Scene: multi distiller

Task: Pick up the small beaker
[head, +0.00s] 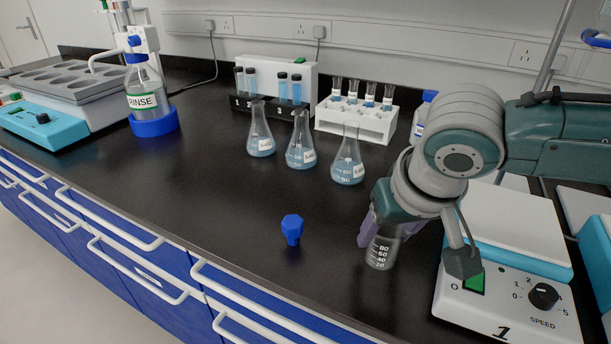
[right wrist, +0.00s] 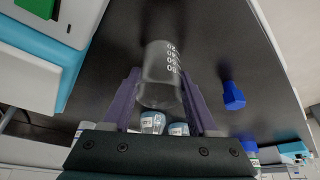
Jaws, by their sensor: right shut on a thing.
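The small beaker (head: 381,251) is clear glass with white graduation marks, at the right of the head view, just left of the hotplate stirrer. My right gripper (head: 384,226) reaches down from above and is shut on it. In the right wrist view the beaker (right wrist: 161,75) sits between the two purple fingers of my right gripper (right wrist: 160,93). The beaker's upper part is hidden by the gripper in the head view. I cannot tell whether its base touches the bench. My left gripper is not in view.
A hotplate stirrer (head: 508,303) stands close on the right. A blue stopper (head: 292,229) lies left of the beaker. Three flasks (head: 300,147) stand behind, before test-tube racks (head: 355,121). A rinse bottle (head: 147,96) stands far left. The black bench (head: 220,205) is clear at front left.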

